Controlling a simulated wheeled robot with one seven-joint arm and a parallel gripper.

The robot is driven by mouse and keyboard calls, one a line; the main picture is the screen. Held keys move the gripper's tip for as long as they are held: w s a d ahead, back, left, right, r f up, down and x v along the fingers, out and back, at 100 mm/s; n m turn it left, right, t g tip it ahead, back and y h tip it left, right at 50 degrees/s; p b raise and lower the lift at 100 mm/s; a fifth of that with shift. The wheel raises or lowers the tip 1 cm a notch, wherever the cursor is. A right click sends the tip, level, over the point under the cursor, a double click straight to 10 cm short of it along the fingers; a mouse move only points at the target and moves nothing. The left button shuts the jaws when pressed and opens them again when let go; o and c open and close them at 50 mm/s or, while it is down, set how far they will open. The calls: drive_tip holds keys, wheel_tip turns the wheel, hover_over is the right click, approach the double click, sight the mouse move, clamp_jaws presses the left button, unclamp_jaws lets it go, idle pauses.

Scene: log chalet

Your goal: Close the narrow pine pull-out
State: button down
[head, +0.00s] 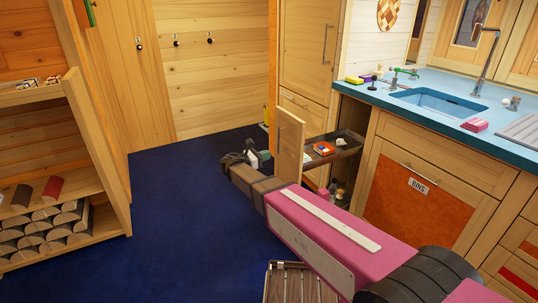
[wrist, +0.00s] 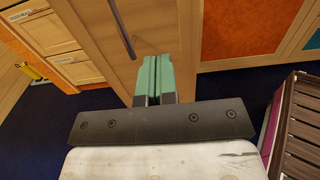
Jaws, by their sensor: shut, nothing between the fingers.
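The narrow pine pull-out (head: 289,147) stands open, its tall front panel well out from the cabinet row. Its dark upper tray (head: 347,146) shows behind the panel with small items in it; lower items are partly hidden by my arm. In the wrist view its pine front (wrist: 88,15) fills the upper middle, with a dark vertical bar handle (wrist: 122,28). My gripper (head: 249,158) is at the outer side of the panel, low down. Its green fingers (wrist: 155,62) are shut and empty, pointing at the front beside the handle. I cannot tell whether they touch it.
A blue counter (head: 440,97) with a sink runs along the right, above an orange bins door (head: 411,195). A slatted stool (head: 290,284) stands near the bottom. A log shelf (head: 60,215) stands at left. The blue floor between is clear.

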sight(293, 147)
drive_tip(key=x, duration=1.2)
drive_tip(key=x, duration=4.4)
drive_tip(key=shift+w, duration=0.15)
drive_tip(key=shift+w, duration=0.1)
